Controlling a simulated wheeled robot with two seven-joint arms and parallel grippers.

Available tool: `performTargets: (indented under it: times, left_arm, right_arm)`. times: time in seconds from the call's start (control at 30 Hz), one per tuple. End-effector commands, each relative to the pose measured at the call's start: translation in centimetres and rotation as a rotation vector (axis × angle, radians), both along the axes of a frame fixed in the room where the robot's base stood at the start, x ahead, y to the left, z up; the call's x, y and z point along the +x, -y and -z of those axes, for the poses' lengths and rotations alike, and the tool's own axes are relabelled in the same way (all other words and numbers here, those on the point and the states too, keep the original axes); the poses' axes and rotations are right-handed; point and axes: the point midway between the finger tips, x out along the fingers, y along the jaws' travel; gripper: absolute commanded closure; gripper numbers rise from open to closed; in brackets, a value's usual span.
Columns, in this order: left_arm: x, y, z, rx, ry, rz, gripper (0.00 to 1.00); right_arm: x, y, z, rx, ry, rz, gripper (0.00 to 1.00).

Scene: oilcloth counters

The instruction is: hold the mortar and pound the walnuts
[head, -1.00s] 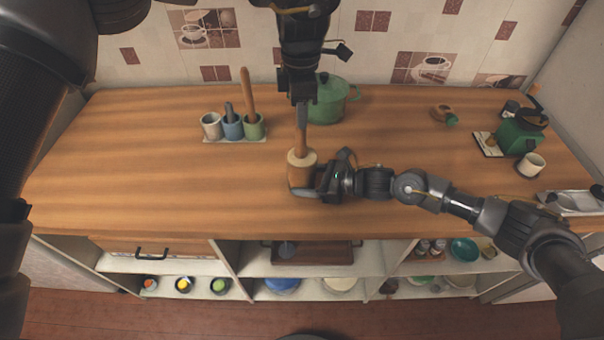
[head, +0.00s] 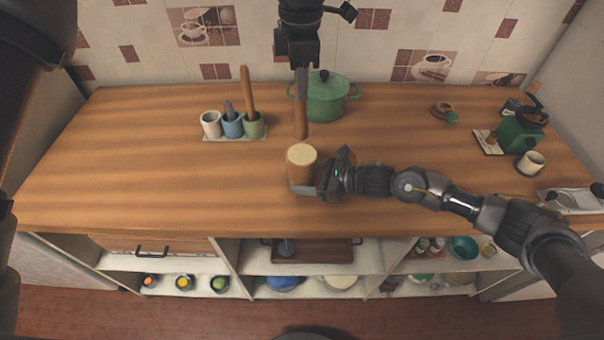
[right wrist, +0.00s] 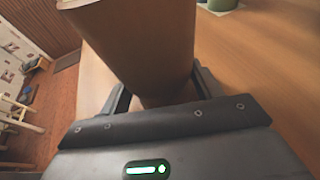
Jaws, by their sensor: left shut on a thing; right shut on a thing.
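The wooden mortar (head: 302,173) stands upright on the counter near its front middle, with a pale, round top. I cannot make out walnuts in it. My right gripper (head: 326,182) is shut on the mortar from the right; in the right wrist view the mortar (right wrist: 145,45) rises between the fingers (right wrist: 160,95). My left gripper (head: 300,72) is shut on the upper part of a wooden pestle (head: 301,120), which hangs upright. The pestle's lower end shows just above the mortar's top, apart from it.
A green lidded pot (head: 325,100) stands behind the pestle. A rack (head: 234,138) of small cups with tools is to the left. A green grinder (head: 520,135) and a white cup (head: 531,163) stand at the right. The counter's left part is clear.

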Motion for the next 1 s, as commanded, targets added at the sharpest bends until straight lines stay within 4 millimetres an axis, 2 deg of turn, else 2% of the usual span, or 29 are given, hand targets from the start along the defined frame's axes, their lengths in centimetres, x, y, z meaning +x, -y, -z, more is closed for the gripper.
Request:
performTargets:
  times: [0.17,0.2,0.37,0.73,0.87,1.0]
  left_arm:
    - [0.0,0.0,0.0,0.0,0.0,0.0,1.0]
    - [0.0,0.0,0.0,0.0,0.0,0.0,1.0]
    - [0.0,0.0,0.0,0.0,0.0,0.0,1.0]
    - [0.0,0.0,0.0,0.0,0.0,0.0,1.0]
    - [0.0,0.0,0.0,0.0,0.0,0.0,1.0]
    - [0.0,0.0,0.0,0.0,0.0,0.0,1.0]
  right_arm:
    - [0.0,0.0,0.0,0.0,0.0,0.0,0.49]
    - [0.0,0.0,0.0,0.0,0.0,0.0,0.32]
    - [0.0,0.0,0.0,0.0,0.0,0.0,0.11]
    - [-0.1,0.6,-0.2,0.0,0.0,0.001,0.11]
    - [-0.7,2.4,-0.7,0.0,0.001,0.002,0.11]
    - [-1.5,5.2,-1.6,-0.003,0.0,0.003,0.11]
